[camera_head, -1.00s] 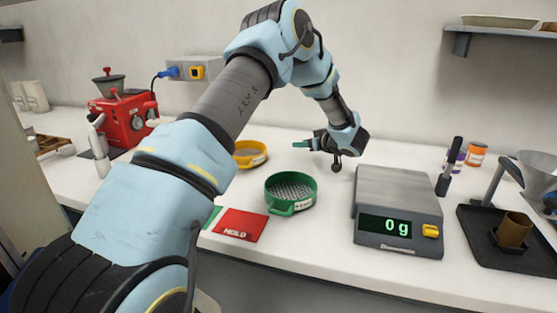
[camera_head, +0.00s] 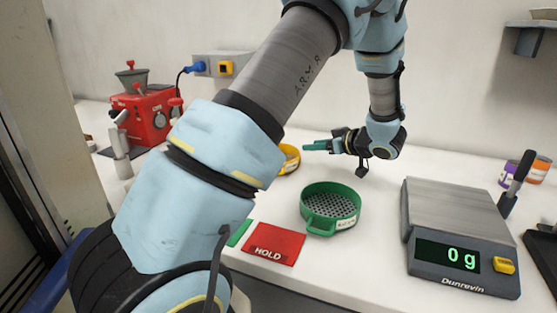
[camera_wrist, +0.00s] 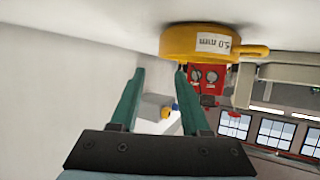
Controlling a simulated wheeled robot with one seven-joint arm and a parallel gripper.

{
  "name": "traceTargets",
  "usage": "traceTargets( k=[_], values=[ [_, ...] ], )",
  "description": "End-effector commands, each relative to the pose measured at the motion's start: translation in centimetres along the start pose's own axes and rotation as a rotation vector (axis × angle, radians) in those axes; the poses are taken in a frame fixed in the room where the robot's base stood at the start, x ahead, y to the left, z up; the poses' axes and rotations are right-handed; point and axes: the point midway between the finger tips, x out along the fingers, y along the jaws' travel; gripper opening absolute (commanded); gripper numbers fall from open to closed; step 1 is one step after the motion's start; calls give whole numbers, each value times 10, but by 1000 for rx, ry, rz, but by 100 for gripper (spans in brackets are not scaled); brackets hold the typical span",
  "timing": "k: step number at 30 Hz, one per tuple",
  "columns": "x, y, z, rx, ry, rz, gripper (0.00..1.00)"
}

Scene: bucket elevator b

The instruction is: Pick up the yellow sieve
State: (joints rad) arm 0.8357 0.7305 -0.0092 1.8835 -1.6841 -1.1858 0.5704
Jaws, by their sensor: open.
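The yellow sieve (camera_head: 291,160) stands on the white counter in the head view, partly hidden behind my arm. In the wrist view the yellow sieve (camera_wrist: 200,43) shows at the top, with a white "5.0 mm" label and a handle to the right. My gripper (camera_head: 312,146) is just right of it in the head view, fingers pointing left. In the wrist view my gripper (camera_wrist: 158,75) is open, its two teal fingers apart with nothing between them. The sieve lies beyond the right fingertip, not between the fingers.
A green sieve (camera_head: 331,203) stands in front of the gripper. A red HOLD card (camera_head: 273,243) lies left of it. A scale (camera_head: 461,260) reading 0 g is at right. A red machine (camera_head: 146,112) stands at back left, near a wall socket box (camera_head: 214,66).

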Motion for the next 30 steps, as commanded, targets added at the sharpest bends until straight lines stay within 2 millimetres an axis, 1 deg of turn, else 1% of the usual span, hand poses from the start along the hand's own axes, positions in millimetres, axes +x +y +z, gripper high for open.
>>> traceTargets(
  k=[7,14,18,21,25,30],
  values=[
    [37,0,-1,1,1,-3,46],
    [60,-2,-1,3,1,-2,46],
    [81,-5,-1,4,1,-2,46],
    [93,-4,1,2,0,0,46],
    [101,-4,2,1,0,2,46],
    [101,-3,2,1,0,2,46]
  ],
)
